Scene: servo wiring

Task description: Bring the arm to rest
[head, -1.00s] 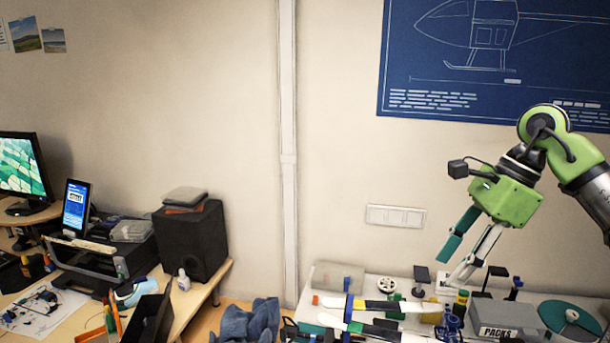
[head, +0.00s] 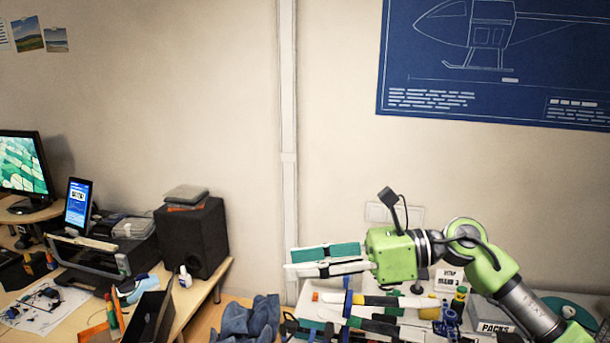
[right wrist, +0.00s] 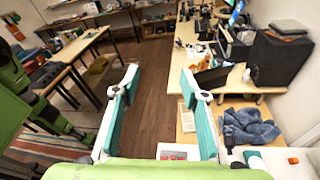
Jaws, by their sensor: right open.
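My right gripper (head: 288,264) is in the head view, above the back left part of the white workbench. It points left and is empty. Its arm comes in from the lower right. In the right wrist view the two teal-padded fingers (right wrist: 161,82) stand wide apart with only the floor and room between them. My left gripper is not in the head view.
Below the arm, the white workbench (head: 308,312) holds several tools, small bottles and a grey box marked PACKS (head: 493,326). A blue cloth (head: 247,320) lies left of it. A black speaker (head: 192,238) and a printer (head: 92,262) stand on the wooden desk.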

